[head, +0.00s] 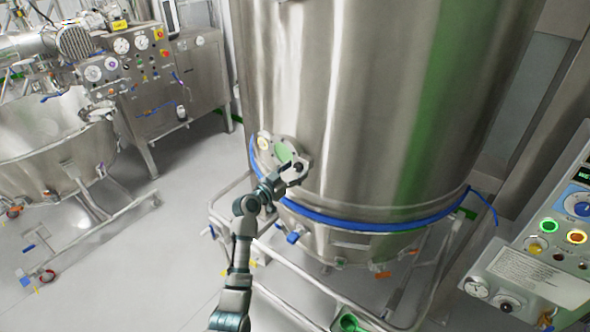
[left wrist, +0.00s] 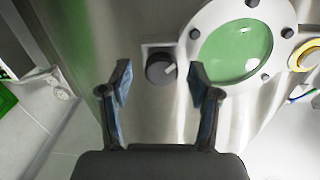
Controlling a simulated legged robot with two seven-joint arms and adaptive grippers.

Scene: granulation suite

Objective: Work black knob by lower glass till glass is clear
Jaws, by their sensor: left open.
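The lower glass (left wrist: 237,52) is a round, green-tinted window in a pale bolted flange on the steel vessel. It also shows in the head view (head: 283,153), partly covered by my gripper. The black knob (left wrist: 160,69) has a pale pointer mark and sits on a small plate just left of the flange in the left wrist view. My left gripper (left wrist: 160,84) is open, its two fingers on either side of the knob in that picture; I see no clear contact. In the head view the left gripper (head: 284,179) is close to the vessel wall.
The big steel vessel (head: 350,90) fills the middle, with a blue hose (head: 350,224) round its lower part and a tubular frame (head: 300,294) below. A control panel (head: 540,262) stands at right, and an open bowl machine (head: 50,140) at left. Grey floor lies free between.

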